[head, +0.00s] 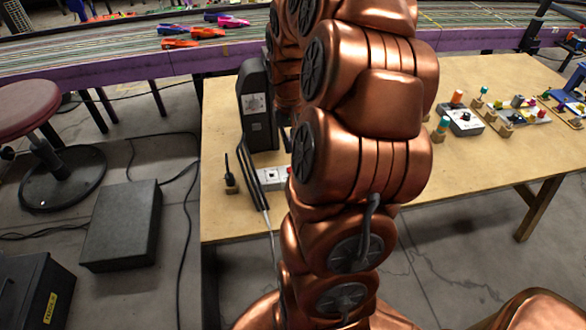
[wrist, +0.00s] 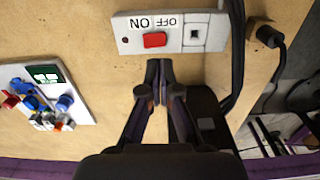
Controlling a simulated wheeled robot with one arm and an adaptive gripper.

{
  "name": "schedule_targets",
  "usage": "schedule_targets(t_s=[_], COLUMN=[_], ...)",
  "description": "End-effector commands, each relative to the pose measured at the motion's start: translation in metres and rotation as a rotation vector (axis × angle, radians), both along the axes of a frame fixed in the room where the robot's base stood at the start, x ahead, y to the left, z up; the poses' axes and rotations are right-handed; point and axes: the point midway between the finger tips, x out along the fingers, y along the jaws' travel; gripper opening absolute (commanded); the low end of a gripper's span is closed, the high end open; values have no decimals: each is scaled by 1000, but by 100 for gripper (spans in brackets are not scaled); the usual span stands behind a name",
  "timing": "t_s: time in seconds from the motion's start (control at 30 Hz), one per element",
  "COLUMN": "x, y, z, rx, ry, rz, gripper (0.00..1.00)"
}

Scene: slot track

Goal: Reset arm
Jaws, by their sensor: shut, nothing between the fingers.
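My copper arm fills the middle of the head view and hides my gripper there. In the wrist view my gripper (wrist: 159,66) is shut and empty, with its dark fingertips together over the wooden table. The fingertips point at a white switch box (wrist: 178,45) and appear just short of its near edge. The box has a red rocker switch (wrist: 155,40) under ON and OFF lettering, plus a dark square socket. I cannot tell whether they touch. In the head view the switch box (head: 270,179) lies left of my arm, partly hidden.
A tall black device (head: 256,110) stands on the wooden table (head: 222,205) near the switch box. A white panel with coloured knobs (wrist: 72,118) shows left in the wrist view. Small boxes (head: 462,121) stand right. A stool (head: 25,105) and dark box (head: 122,225) stand left.

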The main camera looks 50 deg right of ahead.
Motion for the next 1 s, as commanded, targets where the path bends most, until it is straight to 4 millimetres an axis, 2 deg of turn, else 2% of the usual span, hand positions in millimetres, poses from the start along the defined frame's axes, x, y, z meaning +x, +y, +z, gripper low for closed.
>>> schedule_targets(t_s=[0.33, 0.47, 0.57, 0.73, 1.0], x=[0, 1, 0, -16, -66], y=[1, 16, 45, 112, 200], z=[1, 10, 26, 55, 88], rx=[0, 2, 5, 17, 30], ry=[0, 1, 8, 34, 82], rz=[1, 32, 90, 222, 415], gripper=[0, 0, 0, 0, 0])
